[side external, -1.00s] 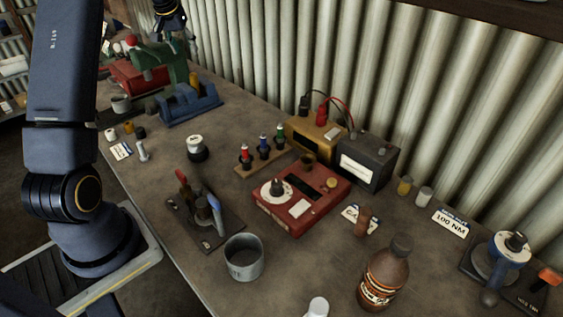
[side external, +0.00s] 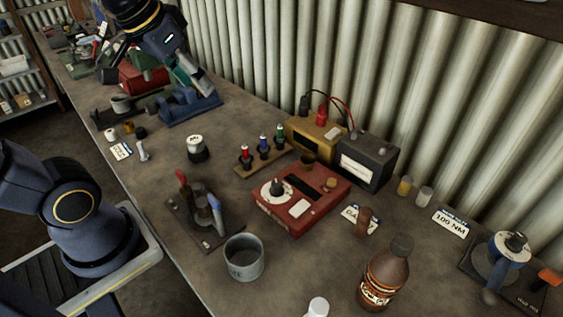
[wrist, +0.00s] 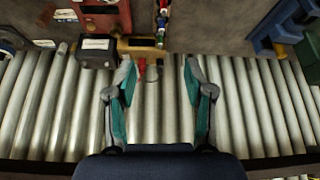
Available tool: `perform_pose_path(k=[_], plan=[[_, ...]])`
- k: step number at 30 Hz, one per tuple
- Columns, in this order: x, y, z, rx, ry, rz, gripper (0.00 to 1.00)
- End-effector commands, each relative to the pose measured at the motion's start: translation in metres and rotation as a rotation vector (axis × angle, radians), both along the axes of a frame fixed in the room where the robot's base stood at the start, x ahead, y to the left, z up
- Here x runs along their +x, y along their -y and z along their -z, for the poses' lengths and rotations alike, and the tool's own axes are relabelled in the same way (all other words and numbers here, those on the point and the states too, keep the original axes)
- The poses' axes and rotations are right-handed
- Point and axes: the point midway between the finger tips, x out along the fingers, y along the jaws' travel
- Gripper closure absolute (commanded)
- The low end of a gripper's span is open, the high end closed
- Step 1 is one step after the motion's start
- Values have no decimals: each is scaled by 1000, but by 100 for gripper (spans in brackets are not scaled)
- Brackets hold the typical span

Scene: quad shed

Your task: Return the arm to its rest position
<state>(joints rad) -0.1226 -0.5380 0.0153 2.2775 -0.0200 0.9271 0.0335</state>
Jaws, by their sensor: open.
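My gripper (wrist: 160,100) is open and empty in the wrist view, its two teal-lined fingers spread wide apart. Between and beyond them are the corrugated wall and the back edge of the bench. In the side external view my arm is at the upper left, and my gripper (side external: 196,80) is up in front of the wall, seen above the blue vise (side external: 192,107). The fingers partly overlap each other there. Nothing is held.
The bench (side external: 170,260) carries a red meter box (side external: 300,203), a dark battery box (side external: 367,163), a brown bottle (side external: 385,272), a grey cup (side external: 243,258) and several small parts. The corrugated wall (side external: 450,120) bounds the bench's back.

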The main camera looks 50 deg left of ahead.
Motion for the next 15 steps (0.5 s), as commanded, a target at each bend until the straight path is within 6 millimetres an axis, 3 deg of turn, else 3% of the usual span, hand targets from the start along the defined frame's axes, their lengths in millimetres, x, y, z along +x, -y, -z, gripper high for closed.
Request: perform_pose_path(k=[1, 3, 6, 15], plan=[[-18, 13, 10, 5, 8, 40, 47], [-36, 23, 23, 9, 13, 76, 47], [-50, 30, 34, 12, 16, 103, 47], [-54, 32, 38, 13, 15, 110, 47]])
